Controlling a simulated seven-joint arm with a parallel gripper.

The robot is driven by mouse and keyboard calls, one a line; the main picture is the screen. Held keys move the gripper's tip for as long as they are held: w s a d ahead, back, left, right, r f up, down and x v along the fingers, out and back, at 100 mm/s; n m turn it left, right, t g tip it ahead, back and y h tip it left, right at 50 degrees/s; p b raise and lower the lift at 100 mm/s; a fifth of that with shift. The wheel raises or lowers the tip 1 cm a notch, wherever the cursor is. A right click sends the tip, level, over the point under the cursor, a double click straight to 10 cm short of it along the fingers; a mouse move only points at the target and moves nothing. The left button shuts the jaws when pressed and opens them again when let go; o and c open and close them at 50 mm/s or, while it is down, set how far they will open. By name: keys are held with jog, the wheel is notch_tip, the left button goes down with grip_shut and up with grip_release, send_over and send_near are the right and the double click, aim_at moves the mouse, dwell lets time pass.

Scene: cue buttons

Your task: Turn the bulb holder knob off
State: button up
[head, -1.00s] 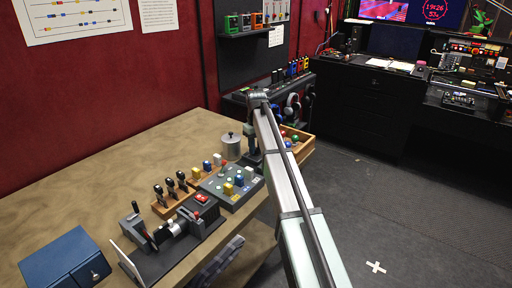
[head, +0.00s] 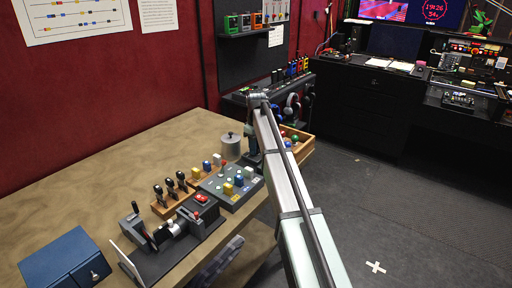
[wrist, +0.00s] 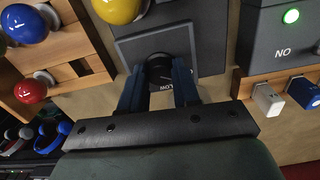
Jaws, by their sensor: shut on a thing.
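The bulb holder (wrist: 206,42) is a dark grey box with a yellow bulb (wrist: 118,8) at its upper edge in the wrist view. Its round black knob (wrist: 159,68) sits on the box face, with part of a label reading LOW beside it. My gripper (wrist: 160,84) has its two blue-black fingers on either side of the knob and is shut on it. The fingers hide the knob's sides, and its exact setting is hard to read. In the head view my gripper (head: 254,160) is at the table's far right edge, and my arm hides most of the bulb holder.
A wooden tray (head: 305,151) of coloured bulbs stands just right of my gripper. White and blue plugs (wrist: 266,97) show at right in the wrist view.

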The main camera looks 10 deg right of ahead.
jog(key=o, duration=1.1)
jog(key=shift+c, duration=0.2)
jog(key=shift+r, duration=0.15)
notch_tip(320, 180, up, 14)
jog(key=shift+f, duration=0.2)
